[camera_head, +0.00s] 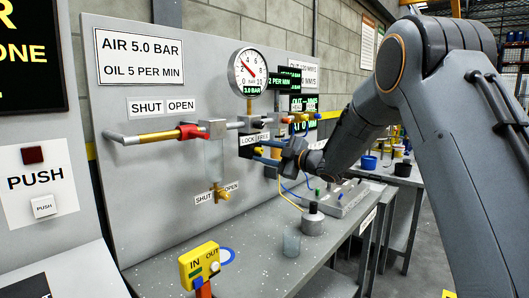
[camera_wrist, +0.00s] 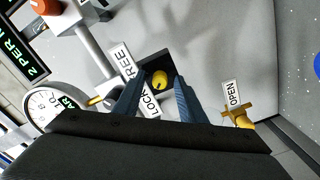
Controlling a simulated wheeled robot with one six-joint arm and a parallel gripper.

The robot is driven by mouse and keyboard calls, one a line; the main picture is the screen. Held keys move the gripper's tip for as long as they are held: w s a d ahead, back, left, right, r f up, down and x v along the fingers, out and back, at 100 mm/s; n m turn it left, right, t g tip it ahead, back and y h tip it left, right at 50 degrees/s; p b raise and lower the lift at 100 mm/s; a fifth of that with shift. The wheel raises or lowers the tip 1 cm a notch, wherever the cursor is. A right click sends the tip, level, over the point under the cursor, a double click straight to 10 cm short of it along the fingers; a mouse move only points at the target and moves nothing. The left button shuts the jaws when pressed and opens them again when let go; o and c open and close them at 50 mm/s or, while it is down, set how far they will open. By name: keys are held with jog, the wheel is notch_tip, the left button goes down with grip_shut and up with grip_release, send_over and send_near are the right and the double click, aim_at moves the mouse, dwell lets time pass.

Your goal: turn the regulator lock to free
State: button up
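The regulator lock is a small round yellow knob (camera_wrist: 160,79) on a dark plate. It sits beside the LOCK and FREE labels (camera_wrist: 137,82), which also show on the grey panel in the head view (camera_head: 253,139). A small dark mark shows on the knob; which label it points to I cannot tell. My gripper (camera_wrist: 158,88) has its two blue fingers apart, one on each side of the knob in the picture, with gaps visible. In the head view my gripper (camera_head: 260,152) reaches the panel from the right, just below the labels. The fingers partly hide the knob there.
A pressure gauge (camera_head: 248,73) stands above the lock. A red-handled valve (camera_head: 192,131) is on the pipe to the left, and a small brass valve (camera_head: 221,192) is below.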

grip_shut()
jog(key=m+p, duration=0.1)
jog(key=m, duration=0.2)
jog(key=shift+r+m+p, duration=0.1)
jog(key=shift+m+p, duration=0.3)
jog(key=m+p, duration=0.1)
jog(key=m, duration=0.2)
jog(key=shift+m+p, duration=0.3)
jog(key=m+p, duration=0.2)
jog(key=m, duration=0.2)
jog(key=shift+m, duration=0.3)
jog(key=shift+m+p, duration=0.9)
jog(key=shift+m, duration=1)
